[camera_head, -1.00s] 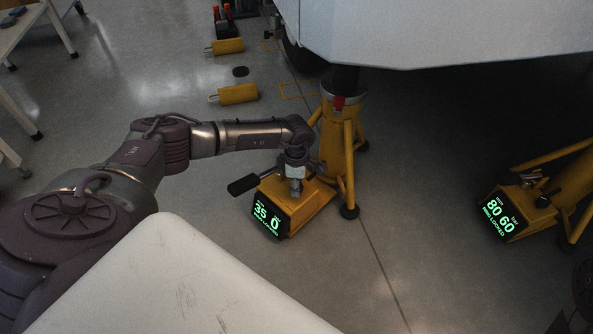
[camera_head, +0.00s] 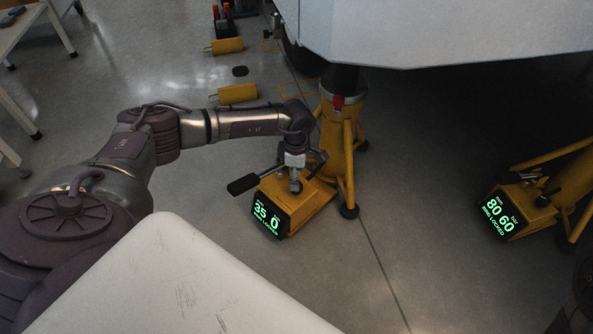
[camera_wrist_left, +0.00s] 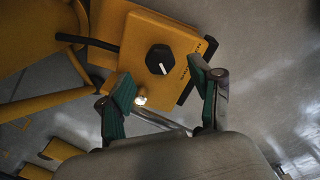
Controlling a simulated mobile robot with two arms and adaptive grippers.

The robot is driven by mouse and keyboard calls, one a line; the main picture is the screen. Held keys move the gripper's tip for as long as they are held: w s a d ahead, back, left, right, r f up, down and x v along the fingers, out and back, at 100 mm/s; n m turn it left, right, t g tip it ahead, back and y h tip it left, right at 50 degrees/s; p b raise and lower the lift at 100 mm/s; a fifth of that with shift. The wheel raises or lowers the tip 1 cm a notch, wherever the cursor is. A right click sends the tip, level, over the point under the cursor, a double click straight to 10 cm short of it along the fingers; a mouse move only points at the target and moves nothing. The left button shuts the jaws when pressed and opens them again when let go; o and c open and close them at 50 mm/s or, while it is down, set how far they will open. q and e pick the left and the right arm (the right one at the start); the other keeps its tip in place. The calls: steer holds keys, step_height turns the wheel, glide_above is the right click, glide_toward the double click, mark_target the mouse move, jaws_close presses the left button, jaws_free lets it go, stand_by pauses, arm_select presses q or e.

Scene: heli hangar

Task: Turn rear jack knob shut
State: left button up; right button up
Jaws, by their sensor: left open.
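The jack's yellow pump box (camera_head: 312,208) stands at the foot of the yellow jack (camera_head: 334,130); its green display reads 35 and 0, with "RING LOCKED" below. In the left wrist view, a black knob (camera_wrist_left: 160,59) with a white pointer mark sits on the box top (camera_wrist_left: 143,38). My left gripper (camera_head: 296,184) is over the box in the head view. In the left wrist view, my left gripper (camera_wrist_left: 162,82) has its green-padded fingers spread wide, empty, with the knob between and beyond their tips, apparently not touched. The knob is hidden in the head view.
A black-handled lever (camera_head: 242,184) sticks out left of the box. A second jack box (camera_head: 518,208) at right reads 80 and 60. A large pale body (camera_head: 440,30) overhangs the jack. Yellow chocks (camera_head: 238,94) lie behind.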

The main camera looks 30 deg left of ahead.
arm_select(q)
step_height(320, 180, up, 8)
steer(key=shift+f, duration=0.15)
stand_by(0.5)
